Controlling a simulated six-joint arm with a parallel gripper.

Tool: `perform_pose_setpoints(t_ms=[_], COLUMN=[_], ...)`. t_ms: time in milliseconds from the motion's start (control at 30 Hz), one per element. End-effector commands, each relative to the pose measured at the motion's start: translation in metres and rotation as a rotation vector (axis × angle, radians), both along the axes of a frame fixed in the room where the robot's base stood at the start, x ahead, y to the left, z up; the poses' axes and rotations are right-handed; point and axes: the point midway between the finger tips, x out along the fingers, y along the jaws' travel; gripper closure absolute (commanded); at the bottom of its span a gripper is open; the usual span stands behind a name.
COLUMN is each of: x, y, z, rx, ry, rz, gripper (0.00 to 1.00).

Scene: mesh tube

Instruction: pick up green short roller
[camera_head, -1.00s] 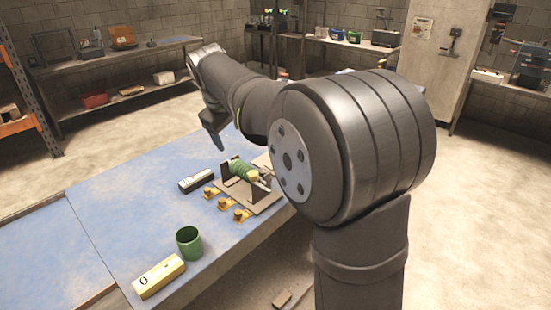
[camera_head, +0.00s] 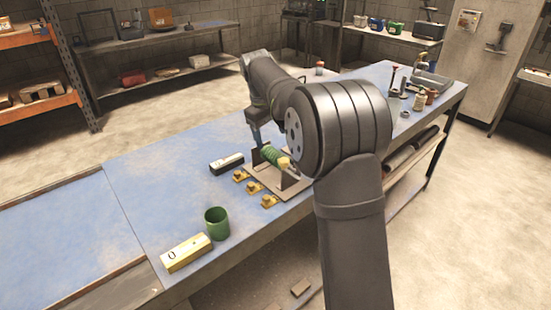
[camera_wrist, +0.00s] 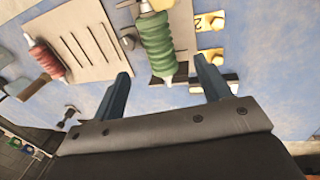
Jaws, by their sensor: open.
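The green short roller (camera_head: 271,154) is a ribbed green cylinder with a pale yellow end, resting on a stand with upright dark plates (camera_head: 289,179) on the blue table. In the wrist view the green roller (camera_wrist: 158,43) lies ahead of my gripper (camera_wrist: 160,88), roughly in line with the gap between the two blue fingers. My gripper is open and nothing is between its fingertips. In the head view my gripper (camera_head: 255,134) is close above the far end of the roller, partly hidden by it and the stand.
A red ribbed roller (camera_wrist: 45,61) lies at left in the wrist view. Several yellow brackets (camera_head: 254,188) sit in front of the stand. A green cup (camera_head: 217,223), a yellow box (camera_head: 186,252) and a black-and-white device (camera_head: 227,163) stand nearby. The table's left part is clear.

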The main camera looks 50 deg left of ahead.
Motion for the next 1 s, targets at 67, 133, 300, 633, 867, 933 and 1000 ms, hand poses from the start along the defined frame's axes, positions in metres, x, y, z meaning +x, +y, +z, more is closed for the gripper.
perform_pose_setpoints(t_ms=[67, 133, 300, 633, 867, 933, 1000], x=[0.003, 0.005, 0.007, 0.017, 0.020, 0.020, 0.020], y=[-0.001, -0.001, 0.000, 0.003, 0.003, 0.003, 0.003], z=[-0.015, -0.025, -0.035, -0.071, -0.086, -0.086, -0.086], rx=[-0.002, -0.002, 0.000, -0.002, 0.002, 0.002, 0.002], ry=[0.001, 0.000, 0.000, 0.001, -0.002, -0.002, -0.002], rz=[0.000, -0.001, -0.001, -0.001, -0.001, -0.001, -0.001], gripper=[0.30, 0.30, 0.30, 0.30, 0.30, 0.30, 0.34])
